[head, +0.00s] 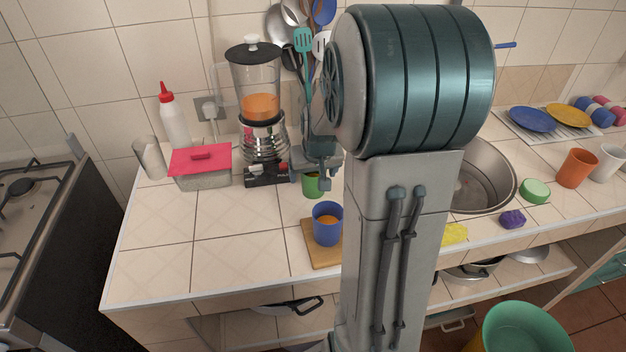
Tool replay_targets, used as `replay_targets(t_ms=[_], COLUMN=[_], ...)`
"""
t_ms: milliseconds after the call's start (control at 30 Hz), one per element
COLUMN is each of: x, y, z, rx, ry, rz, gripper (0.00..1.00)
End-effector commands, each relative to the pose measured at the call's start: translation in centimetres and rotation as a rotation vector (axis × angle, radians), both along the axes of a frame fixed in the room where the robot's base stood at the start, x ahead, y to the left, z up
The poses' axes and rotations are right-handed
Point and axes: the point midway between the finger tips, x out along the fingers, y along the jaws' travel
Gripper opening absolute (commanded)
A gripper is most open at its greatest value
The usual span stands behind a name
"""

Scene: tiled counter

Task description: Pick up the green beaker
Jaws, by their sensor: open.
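A green beaker (312,186) stands on the tiled counter behind a blue cup and to the right of the blender. Only part of it shows, as my gripper (325,182) is right above and in front of it. The gripper's fingers point down and are open, close to the beaker's rim. I cannot tell whether a finger is inside the beaker or touching it. My large arm link hides the counter just to the right.
A blue cup (327,224) with orange contents stands on a wooden board (322,256) in front. The blender (262,110) is close on the left, with utensils (303,42) behind. A sink (484,184) lies to the right. The counter's left front (215,250) is clear.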

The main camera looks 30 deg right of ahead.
Motion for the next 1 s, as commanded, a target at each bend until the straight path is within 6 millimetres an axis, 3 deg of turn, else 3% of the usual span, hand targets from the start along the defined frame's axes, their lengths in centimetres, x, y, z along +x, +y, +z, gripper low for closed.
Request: replay_targets(t_ms=[133, 400, 567, 600, 1000], x=[0.38, 0.45, 0.43, 0.44, 0.49], y=[-0.08, -0.10, -0.10, -0.10, -0.13], z=[-0.99, -1.09, -1.08, -1.08, -0.44], rx=[0.000, 0.000, 0.000, 0.000, -0.001], ry=[0.001, -0.001, -0.001, -0.001, -0.003], rz=[0.000, 0.000, 0.000, 0.000, 0.000], gripper=[0.79, 0.77, 0.32, 0.28, 0.28])
